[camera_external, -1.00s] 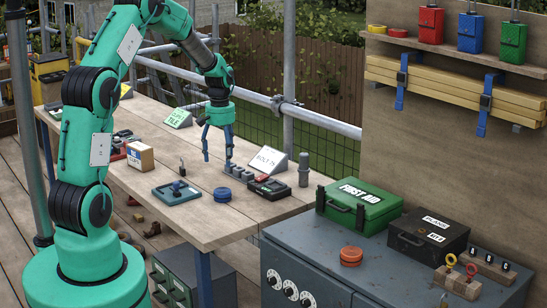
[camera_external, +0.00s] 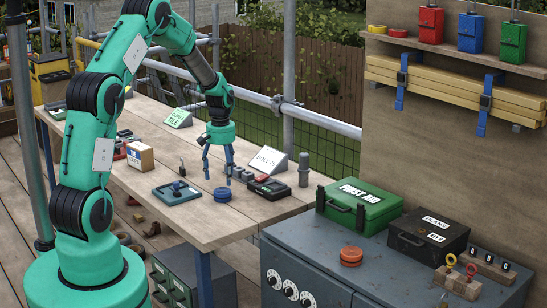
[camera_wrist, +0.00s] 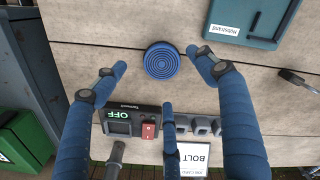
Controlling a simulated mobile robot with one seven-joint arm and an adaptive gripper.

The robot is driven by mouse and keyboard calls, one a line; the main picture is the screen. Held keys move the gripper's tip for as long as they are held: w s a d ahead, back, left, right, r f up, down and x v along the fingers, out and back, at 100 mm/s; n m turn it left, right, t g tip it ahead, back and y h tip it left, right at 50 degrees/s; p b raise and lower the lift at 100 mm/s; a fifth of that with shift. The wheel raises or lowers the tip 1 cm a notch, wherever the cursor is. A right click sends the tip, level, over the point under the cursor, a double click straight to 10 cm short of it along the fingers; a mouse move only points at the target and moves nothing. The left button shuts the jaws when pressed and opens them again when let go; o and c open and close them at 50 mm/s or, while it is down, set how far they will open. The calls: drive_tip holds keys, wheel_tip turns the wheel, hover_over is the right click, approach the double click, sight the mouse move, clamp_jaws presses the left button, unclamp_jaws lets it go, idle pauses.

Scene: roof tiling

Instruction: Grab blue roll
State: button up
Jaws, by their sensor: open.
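The blue roll (camera_external: 222,194) is a small ringed disc lying flat on the wooden workbench, just right of the blue-green tray. In the wrist view the roll (camera_wrist: 162,61) lies in the upper middle, between my spread blue fingers. My gripper (camera_external: 216,172) is open and empty, pointing down above the bench near the roll. In the wrist view one fingertip is left of the roll, one is right of it and a third is below it. No finger visibly touches it.
The tray (camera_external: 160,195) sits left of the roll. A dark device (camera_external: 270,187) showing OFF in the wrist view and several small grey blocks (camera_external: 240,173) lie close on the other side. A sign (camera_external: 268,160) stands behind. Bare bench lies in front.

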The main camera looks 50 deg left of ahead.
sight(222, 190)
drive_tip(key=shift+f, duration=0.95)
drive_tip(key=shift+a+f+b, duration=0.15)
drive_tip(key=shift+f+b, duration=0.85)
drive_tip(key=shift+f, duration=1.6)
drive_tip(key=c, duration=1.3)
